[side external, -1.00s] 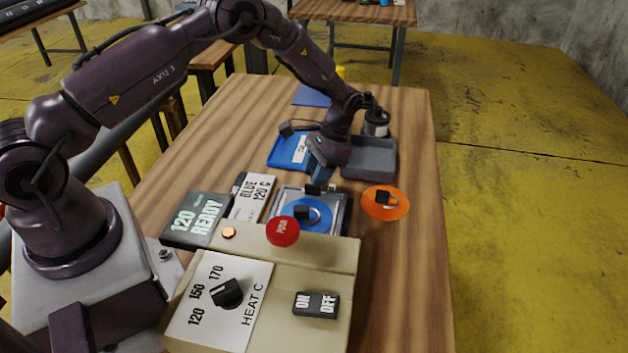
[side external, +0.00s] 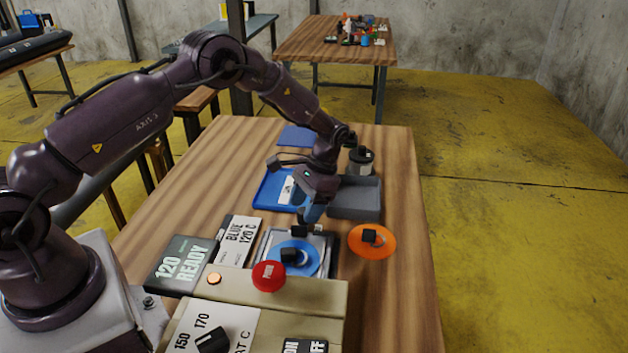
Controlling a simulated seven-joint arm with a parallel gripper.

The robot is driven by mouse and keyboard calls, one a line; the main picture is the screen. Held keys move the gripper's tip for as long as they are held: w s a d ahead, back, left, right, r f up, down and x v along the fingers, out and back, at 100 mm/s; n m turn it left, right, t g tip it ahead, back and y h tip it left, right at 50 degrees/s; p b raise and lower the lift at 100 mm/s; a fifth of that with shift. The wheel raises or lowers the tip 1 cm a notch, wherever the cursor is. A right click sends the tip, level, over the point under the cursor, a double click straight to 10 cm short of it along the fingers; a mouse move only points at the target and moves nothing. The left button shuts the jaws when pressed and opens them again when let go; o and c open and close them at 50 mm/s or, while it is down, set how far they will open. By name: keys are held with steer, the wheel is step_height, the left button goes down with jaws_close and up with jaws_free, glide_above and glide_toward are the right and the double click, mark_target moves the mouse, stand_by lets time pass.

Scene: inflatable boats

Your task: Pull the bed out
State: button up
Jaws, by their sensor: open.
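The bed (side external: 328,246) is a flat, silver-edged metal plate at the far side of the beige press (side external: 310,292). A blue disc (side external: 309,259) with a black block on it lies on the bed. A small black piece, perhaps the bed's handle (side external: 300,231), stands at the bed's far edge. My gripper (side external: 309,219) points down just above and behind that edge, close to the black piece. Its jaws are open, with nothing seen held. Whether a finger touches the black piece is unclear.
An orange disc (side external: 384,245) with a black block lies right of the bed. A grey tray (side external: 355,208), blue tray (side external: 270,194) and dark canister (side external: 361,167) stand behind. The "120 READY" display (side external: 167,265) is left. The table's right strip is clear.

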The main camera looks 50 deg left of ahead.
steer(key=v, duration=1.1)
steer(key=shift+r, duration=0.2)
steer(key=shift+w, duration=0.15)
steer(key=s+d+r+t, duration=0.2)
steer(key=s+r, duration=0.4)
steer(key=s, duration=0.4)
steer(key=s+d+r+t, duration=0.1)
steer(key=s+r+t, duration=0.3)
steer(key=s+r, duration=0.3)
steer(key=s+d+r+n+t, duration=0.1)
steer(key=s+d+r+t, duration=0.1)
steer(key=s+r+t, duration=0.2)
steer(key=s+r, duration=0.3)
steer(key=s, duration=0.5)
steer(key=shift+s+d+r+h, duration=0.25)
steer(key=shift+s+d+h, duration=0.05)
steer(key=shift+s+d, duration=0.05)
